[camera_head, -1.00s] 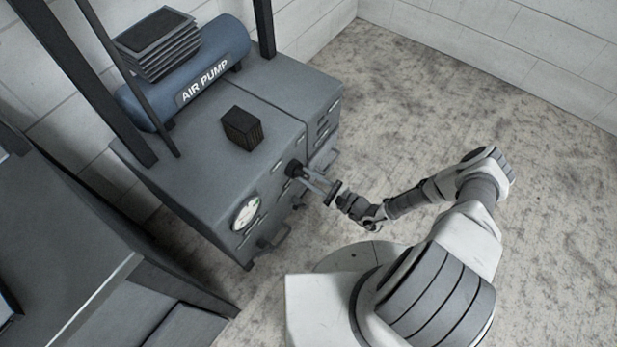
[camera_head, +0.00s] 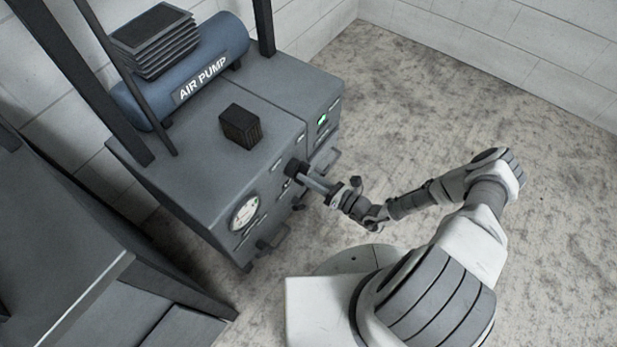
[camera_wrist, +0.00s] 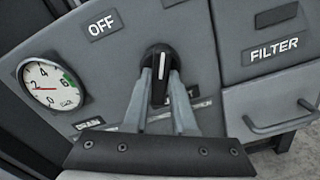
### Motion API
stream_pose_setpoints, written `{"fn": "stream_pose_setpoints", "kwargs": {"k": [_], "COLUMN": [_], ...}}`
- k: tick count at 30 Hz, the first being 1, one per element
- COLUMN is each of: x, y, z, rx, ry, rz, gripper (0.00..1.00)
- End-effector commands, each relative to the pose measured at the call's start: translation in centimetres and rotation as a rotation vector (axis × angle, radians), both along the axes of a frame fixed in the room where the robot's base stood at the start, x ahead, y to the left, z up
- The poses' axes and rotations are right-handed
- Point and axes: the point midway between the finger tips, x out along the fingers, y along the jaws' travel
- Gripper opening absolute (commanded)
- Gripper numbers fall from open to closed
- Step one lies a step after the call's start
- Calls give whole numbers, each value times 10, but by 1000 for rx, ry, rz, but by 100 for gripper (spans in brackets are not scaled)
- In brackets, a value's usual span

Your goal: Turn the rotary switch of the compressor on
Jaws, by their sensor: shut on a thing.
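The compressor (camera_head: 215,165) is a grey cabinet topped by a blue tank marked AIR PUMP. Its black rotary switch (camera_wrist: 161,62) is on the front panel, with a white mark on its face. The switch also shows in the head view (camera_head: 292,168). My gripper (camera_wrist: 161,78) is shut on the switch, one finger on each side. In the head view my gripper (camera_head: 305,177) reaches the panel from the right. An OFF label (camera_wrist: 104,24) sits up and left of the switch. Another label below is partly hidden by the fingers. A green light (camera_head: 322,120) glows on the right front panel.
A round gauge (camera_wrist: 50,85) is left of the switch, its needle pointing left in the wrist view. A FILTER label (camera_wrist: 271,51) and a drawer handle (camera_wrist: 283,122) are to the right. A dark bench (camera_head: 60,250) stands at left. The floor at right is clear.

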Motion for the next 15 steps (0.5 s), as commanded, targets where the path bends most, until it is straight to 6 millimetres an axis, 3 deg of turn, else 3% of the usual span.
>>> {"fn": "stream_pose_setpoints", "kwargs": {"k": [15], "x": [0], "y": [0], "z": [-1], "rx": [99], "ry": [130], "rz": [0], "gripper": [0]}}
